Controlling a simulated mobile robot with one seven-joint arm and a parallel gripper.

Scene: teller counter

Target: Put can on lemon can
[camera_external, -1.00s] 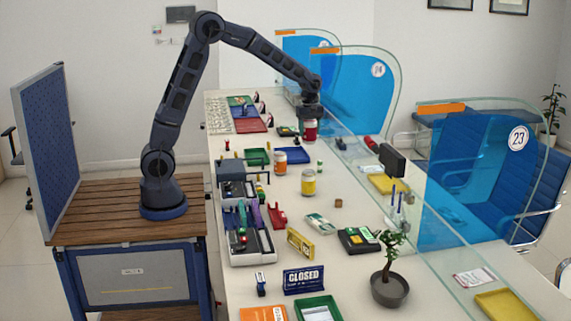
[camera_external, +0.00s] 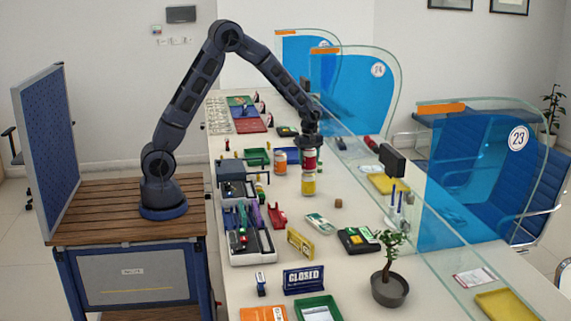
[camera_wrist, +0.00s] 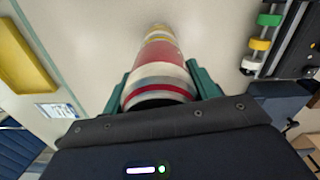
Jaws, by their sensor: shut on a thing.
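My gripper (camera_external: 309,146) is shut on a red can (camera_external: 309,162) with pale bands and holds it upright over the counter. The yellow lemon can (camera_external: 309,187) stands on the counter directly below it in the external view. In the wrist view the red can (camera_wrist: 160,72) sits between my two green fingers, and part of the lemon can (camera_wrist: 158,28) shows beyond its far end, roughly in line. The red can hides most of the lemon can there. I cannot tell whether the two cans touch.
An orange-and-white can (camera_external: 280,163) stands close on the left. A small brown item (camera_external: 338,202) lies to the right. The glass screen (camera_external: 356,160) runs along the right of the counter. A yellow tray (camera_external: 387,184) and a green tray (camera_external: 257,157) lie nearby.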

